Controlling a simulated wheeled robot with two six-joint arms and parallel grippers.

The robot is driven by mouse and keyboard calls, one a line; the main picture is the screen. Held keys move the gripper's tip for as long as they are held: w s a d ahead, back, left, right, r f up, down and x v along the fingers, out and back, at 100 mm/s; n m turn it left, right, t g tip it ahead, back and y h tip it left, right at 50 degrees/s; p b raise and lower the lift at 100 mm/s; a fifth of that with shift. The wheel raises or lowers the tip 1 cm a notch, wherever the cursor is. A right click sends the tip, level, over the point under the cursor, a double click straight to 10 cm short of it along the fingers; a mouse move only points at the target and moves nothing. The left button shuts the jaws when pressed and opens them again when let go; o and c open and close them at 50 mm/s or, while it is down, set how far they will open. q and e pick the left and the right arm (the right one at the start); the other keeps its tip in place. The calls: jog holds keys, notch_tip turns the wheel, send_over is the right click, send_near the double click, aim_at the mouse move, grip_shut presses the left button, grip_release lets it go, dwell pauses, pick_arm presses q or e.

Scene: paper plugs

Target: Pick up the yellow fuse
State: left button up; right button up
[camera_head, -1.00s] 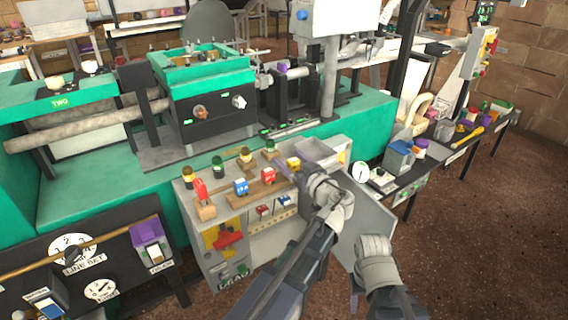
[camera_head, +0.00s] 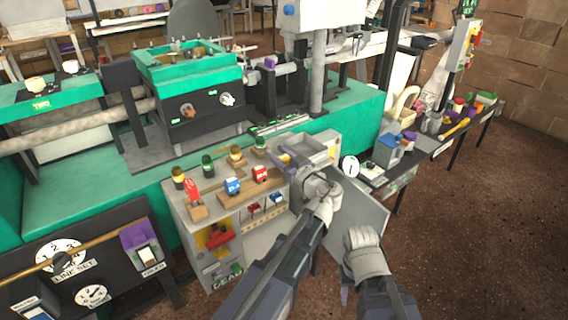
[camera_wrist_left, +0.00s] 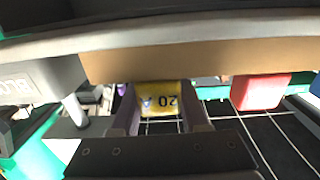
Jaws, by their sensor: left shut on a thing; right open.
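The yellow fuse (camera_wrist_left: 160,100), with dark marks on its face, sits between the two fingers of my left gripper (camera_wrist_left: 160,118) in the left wrist view. The gripper is shut on it. In the head view a small yellow patch, which looks like the fuse (camera_head: 333,151), shows beside my left gripper (camera_head: 309,158), above the right end of the grey fuse cabinet (camera_head: 182,215). The gripper partly hides that end. My right gripper (camera_head: 345,295) is only partly seen low in the head view, open and empty, apart from the cabinet.
A red-handled piece (camera_head: 192,190), a blue fuse (camera_head: 232,186) and a red fuse (camera_head: 260,174) stand on the cabinet top. Several dark-and-coloured knobs line its back. A grey panel (camera_head: 350,215) slants out at its right. The brown floor at right is clear.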

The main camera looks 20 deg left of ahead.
pick_arm(q)
grip_shut()
notch_tip(320, 180, up, 10)
jog(key=p, duration=1)
jog(key=shift+r, duration=0.1)
notch_tip(320, 180, up, 16)
jog(key=p, duration=1.6)
notch_tip(320, 180, down, 16)
jog(key=b, duration=1.6)
